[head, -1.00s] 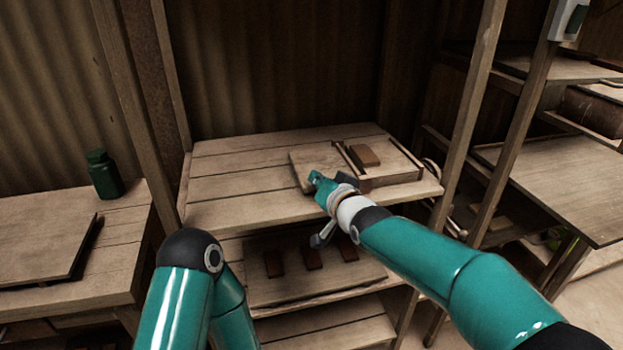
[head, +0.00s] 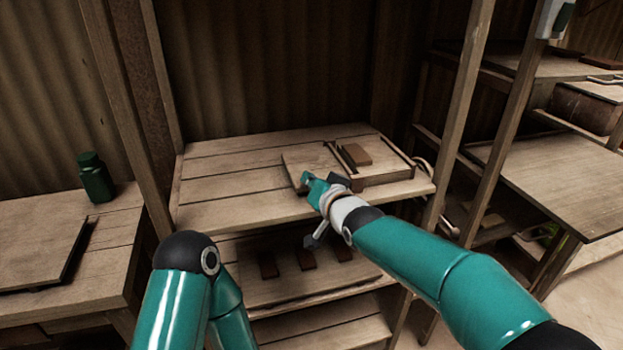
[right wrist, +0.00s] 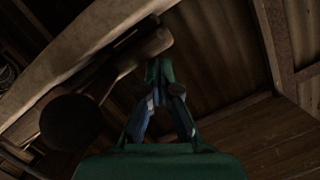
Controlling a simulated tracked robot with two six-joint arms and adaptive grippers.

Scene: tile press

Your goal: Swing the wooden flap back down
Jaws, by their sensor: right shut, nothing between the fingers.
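The wooden flap (head: 303,158) is a pale board at the left side of the press (head: 390,178) on the upper shelf. It seems to lie folded out to the left, but its exact tilt is hard to tell. A brown tile (head: 356,155) lies in the press, right of a dark bar. My right gripper (head: 307,184) is at the flap's front edge; contact is unclear. In the right wrist view its fingers (right wrist: 158,72) are shut and empty, beside a pale wooden edge and a dark round part. My left gripper is out of view.
Shelf posts (head: 462,110) stand right of the press. Several dark tiles (head: 306,259) lie on the lower shelf (head: 350,285). A green jar (head: 96,180) stands on the left table (head: 120,225). The upper shelf's left part (head: 220,185) is clear.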

